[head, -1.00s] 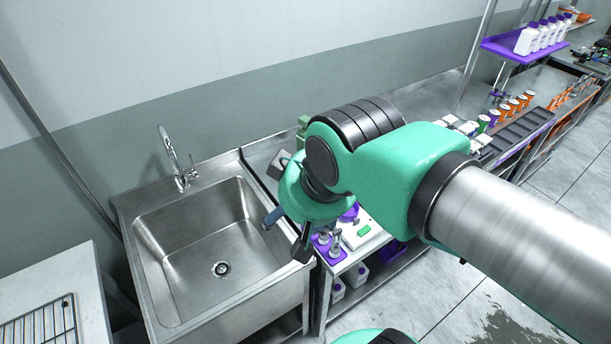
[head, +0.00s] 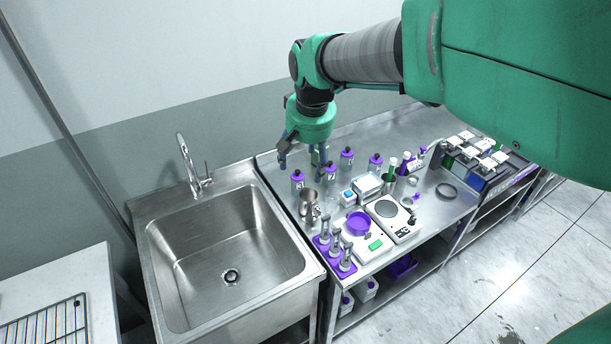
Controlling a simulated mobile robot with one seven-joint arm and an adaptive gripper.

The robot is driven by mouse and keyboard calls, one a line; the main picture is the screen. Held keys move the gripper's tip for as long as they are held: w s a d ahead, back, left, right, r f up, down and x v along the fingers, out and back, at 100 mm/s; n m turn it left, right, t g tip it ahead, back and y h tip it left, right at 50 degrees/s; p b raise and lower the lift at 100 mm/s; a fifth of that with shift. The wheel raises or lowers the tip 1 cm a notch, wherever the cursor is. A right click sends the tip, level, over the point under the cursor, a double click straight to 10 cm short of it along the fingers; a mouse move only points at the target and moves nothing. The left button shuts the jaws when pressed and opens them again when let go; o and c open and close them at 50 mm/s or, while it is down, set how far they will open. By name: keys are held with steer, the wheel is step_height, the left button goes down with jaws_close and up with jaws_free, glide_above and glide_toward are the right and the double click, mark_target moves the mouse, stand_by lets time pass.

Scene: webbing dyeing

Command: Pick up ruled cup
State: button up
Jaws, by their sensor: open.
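My gripper (head: 301,162) is open and empty. It points down above the back left of the steel bench, over purple-capped numbered bottles. A metal cup-like vessel (head: 308,203) stands on the bench beside the sink, below and in front of my gripper and apart from it. A small clear or grey container (head: 388,184) stands farther right, near the green-capped tube. Ruled marks are too small to make out on either, so I cannot tell which is the ruled cup.
Several purple-capped bottles (head: 298,180) stand close under my gripper. A purple rack (head: 322,246) with metal pieces, a scale with a purple dish (head: 358,222) and a second scale (head: 388,210) fill the front. The sink (head: 225,250) lies left. Bare bench shows toward the back right.

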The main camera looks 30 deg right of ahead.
steer(key=w+d+f+m+g, duration=0.2)
steer(key=w+d+f, duration=0.6)
steer(key=d, duration=0.1)
steer(key=m+g, duration=0.1)
steer(key=m, duration=0.2)
glide_above(333, 194)
steer(key=s+a, duration=0.2)
step_height(333, 194, down, 13)
steer(key=shift+s+d+r+y+p, duration=0.15)
steer(key=shift+s+r+y+p, duration=0.05)
steer(key=shift+y+p, duration=0.15)
steer(key=shift+f, duration=0.1)
step_height(333, 194, down, 8)
steer(key=b, duration=0.1)
steer(key=shift+f, duration=0.2)
steer(key=shift+f+b, duration=0.55)
steer(key=shift+f, duration=2.05)
